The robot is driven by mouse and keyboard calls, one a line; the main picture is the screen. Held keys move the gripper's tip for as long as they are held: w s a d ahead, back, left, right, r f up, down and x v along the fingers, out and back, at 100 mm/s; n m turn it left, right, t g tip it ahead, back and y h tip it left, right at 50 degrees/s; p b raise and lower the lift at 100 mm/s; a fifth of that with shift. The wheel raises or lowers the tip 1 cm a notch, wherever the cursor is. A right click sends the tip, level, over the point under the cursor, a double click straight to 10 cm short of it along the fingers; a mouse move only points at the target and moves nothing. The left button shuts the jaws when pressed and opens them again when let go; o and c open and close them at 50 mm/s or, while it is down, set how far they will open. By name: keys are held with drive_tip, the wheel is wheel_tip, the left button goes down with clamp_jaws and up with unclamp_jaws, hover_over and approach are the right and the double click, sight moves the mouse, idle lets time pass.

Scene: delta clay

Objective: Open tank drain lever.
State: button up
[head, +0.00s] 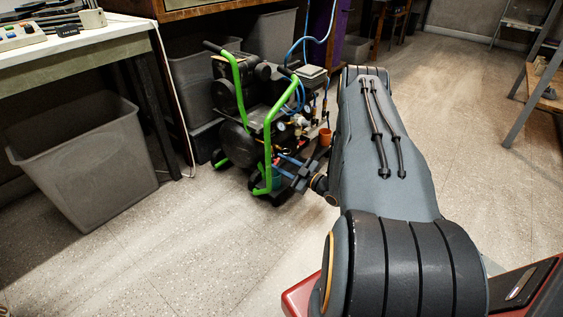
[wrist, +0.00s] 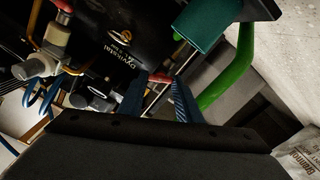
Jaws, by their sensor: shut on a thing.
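An air compressor with a black tank (head: 232,140) and a green tube frame (head: 268,150) stands on the floor in the head view. My gripper (head: 282,165) is at its lower right side, low by the frame. In the wrist view my two blue fingers (wrist: 160,88) point at the dark tank (wrist: 95,35). A small red piece, seemingly the drain lever (wrist: 161,76), shows between the fingertips, and the gripper is shut on it. Most of the lever is hidden by the fingers and in shadow. In the head view I cannot make the lever out.
A teal cylinder (wrist: 208,20) and the green tube (wrist: 235,80) are close to my right finger in the wrist view. Brass fittings and blue hoses (wrist: 40,95) are at left. A grey bin (head: 85,165) stands left of the compressor. The floor in front is clear.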

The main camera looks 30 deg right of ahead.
idle(0.3)
drive_tip(key=o, duration=1)
drive_tip(key=shift+o, duration=0.2)
drive_tip(key=p+v, duration=0.3)
drive_tip(key=v, duration=0.4)
drive_tip(key=shift+s, duration=0.4)
drive_tip(key=shift+d, duration=0.1)
